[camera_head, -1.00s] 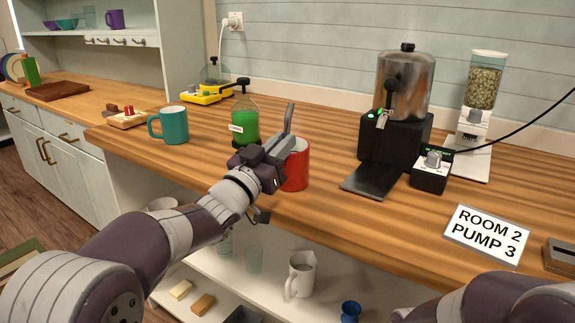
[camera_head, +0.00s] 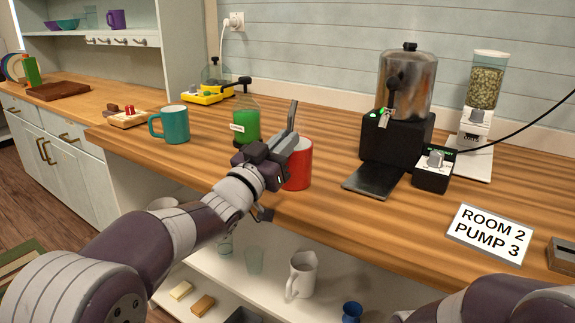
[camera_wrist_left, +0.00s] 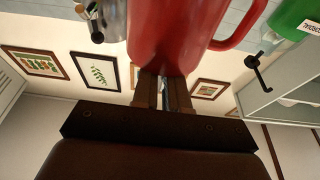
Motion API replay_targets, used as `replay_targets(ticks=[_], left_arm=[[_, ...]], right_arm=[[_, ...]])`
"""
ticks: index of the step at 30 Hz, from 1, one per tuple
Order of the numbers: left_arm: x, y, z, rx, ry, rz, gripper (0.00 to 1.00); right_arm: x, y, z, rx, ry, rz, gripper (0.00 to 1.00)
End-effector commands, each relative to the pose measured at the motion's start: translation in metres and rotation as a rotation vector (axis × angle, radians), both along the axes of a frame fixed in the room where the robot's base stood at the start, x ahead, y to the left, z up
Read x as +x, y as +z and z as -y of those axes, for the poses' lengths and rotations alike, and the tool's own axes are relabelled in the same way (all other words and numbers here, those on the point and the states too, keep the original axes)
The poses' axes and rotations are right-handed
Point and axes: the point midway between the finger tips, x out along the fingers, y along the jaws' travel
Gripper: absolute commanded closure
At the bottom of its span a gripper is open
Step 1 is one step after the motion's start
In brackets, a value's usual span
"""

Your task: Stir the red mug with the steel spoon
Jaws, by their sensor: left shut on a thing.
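The red mug (camera_head: 299,168) stands on the wooden counter near its front edge. It also shows large at the top of the left wrist view (camera_wrist_left: 180,35), with its handle on the right. My left gripper (camera_head: 277,163) is at the left side of the mug, partly in front of it. It is shut on the steel spoon (camera_head: 292,118), whose handle rises above the gripper. A bit of the spoon (camera_wrist_left: 166,94) shows between the fingers in the wrist view. The spoon's lower end is hidden, so I cannot tell whether it is inside the mug. My right gripper is out of view.
A teal mug (camera_head: 172,126) and a green bottle (camera_head: 246,122) stand left of the red mug. A black-based metal dispenser (camera_head: 398,135), a small control box (camera_head: 433,170) and a sign (camera_head: 488,233) are to the right. Bare counter lies between the red mug and the sign.

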Motion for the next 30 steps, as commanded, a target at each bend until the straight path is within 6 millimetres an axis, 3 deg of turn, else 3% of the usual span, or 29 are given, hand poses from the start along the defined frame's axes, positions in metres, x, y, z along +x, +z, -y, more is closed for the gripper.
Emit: replay_targets(ticks=[1, 2, 14, 30], left_arm=[[0.008, -0.025, -0.001, 0.022, 0.002, -0.055, 1.00], [0.004, -0.028, -0.002, 0.023, 0.001, -0.054, 1.00], [0.000, -0.025, -0.005, 0.023, 0.001, -0.054, 1.00], [0.005, 0.054, -0.001, 0.015, 0.001, -0.040, 1.00]], right_arm=[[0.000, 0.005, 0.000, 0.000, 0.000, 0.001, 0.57], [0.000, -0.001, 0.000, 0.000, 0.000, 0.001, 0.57], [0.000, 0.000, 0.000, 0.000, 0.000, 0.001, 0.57], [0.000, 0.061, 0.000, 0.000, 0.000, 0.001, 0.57]])
